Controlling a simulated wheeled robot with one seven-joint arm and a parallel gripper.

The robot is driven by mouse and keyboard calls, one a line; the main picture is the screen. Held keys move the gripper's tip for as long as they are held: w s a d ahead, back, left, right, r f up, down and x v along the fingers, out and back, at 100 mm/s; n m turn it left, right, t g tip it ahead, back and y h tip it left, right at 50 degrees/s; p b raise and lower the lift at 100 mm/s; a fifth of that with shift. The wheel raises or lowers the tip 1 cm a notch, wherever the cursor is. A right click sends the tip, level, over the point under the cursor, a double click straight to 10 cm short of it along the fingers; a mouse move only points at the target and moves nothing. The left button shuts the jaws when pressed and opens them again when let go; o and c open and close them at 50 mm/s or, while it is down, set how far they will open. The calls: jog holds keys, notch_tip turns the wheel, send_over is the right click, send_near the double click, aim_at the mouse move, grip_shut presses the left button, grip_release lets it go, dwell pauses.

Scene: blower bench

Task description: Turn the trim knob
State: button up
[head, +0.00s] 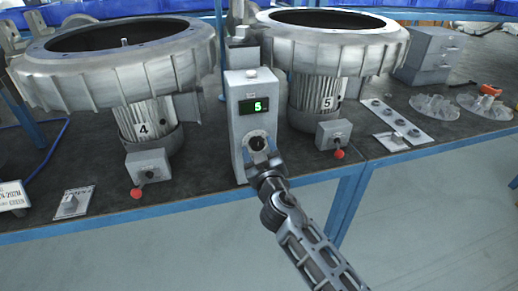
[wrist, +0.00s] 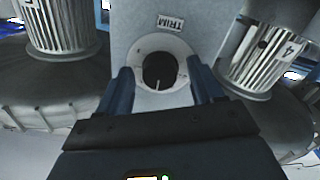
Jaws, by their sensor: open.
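The trim knob (wrist: 159,72) is a round black knob with a pale pointer line, set in a light round dial under a TRIM label (wrist: 171,23). In the head view the knob (head: 257,143) sits low on the front of a grey control box (head: 235,115). A green display (head: 251,105) above it reads 5. My gripper (wrist: 160,88) is open, with one finger on each side of the knob in the wrist view. I cannot tell whether the fingers touch the knob. In the head view my gripper (head: 262,160) partly covers the dial.
Blower 4 (head: 110,65) stands left of the box and blower 5 (head: 330,45) right of it. Small switch boxes with red knobs stand before them (head: 148,168), (head: 333,134). A switch strip (head: 400,122) and clear impellers lie at right. Free floor lies before the bench.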

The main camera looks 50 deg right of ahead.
jog(key=c, duration=1.1)
jog(key=shift+o, duration=0.2)
jog(key=shift+n, duration=0.3)
jog(key=n+b, duration=0.1)
jog(key=n, duration=0.1)
jog(key=shift+f+n, duration=0.1)
jog(key=shift+n, duration=0.3)
jog(key=shift+n+b, duration=0.65)
jog(key=shift+n, duration=1.65)
jog(key=o, duration=1.1)
jog(key=shift+c, duration=0.2)
